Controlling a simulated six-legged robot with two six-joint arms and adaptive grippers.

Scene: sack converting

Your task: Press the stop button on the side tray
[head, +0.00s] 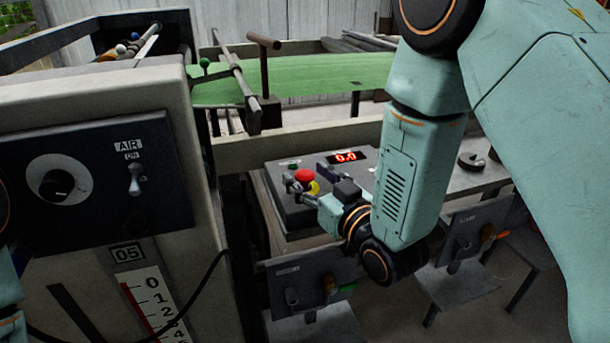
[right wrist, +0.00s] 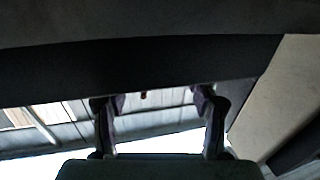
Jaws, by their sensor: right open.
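The red stop button (head: 303,175) with a yellow part under it is on a dark grey control box (head: 284,208) on the side tray, in the middle of the head view. My right gripper (head: 307,181) reaches in from the right, with its fingers at the button and partly covering it. I cannot tell whether they touch it. In the right wrist view the two fingers (right wrist: 155,98) stand apart with nothing between them; the button is not recognisable there. My left gripper is out of view; only bits of my left arm show at the left edge.
The box has a red display (head: 346,157) reading 0.0 and a green button (head: 293,163). A tall machine cabinet (head: 190,240) with an AIR switch (head: 135,180) stands at left. A green sheet (head: 300,76) and a metal bar (head: 237,72) lie behind.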

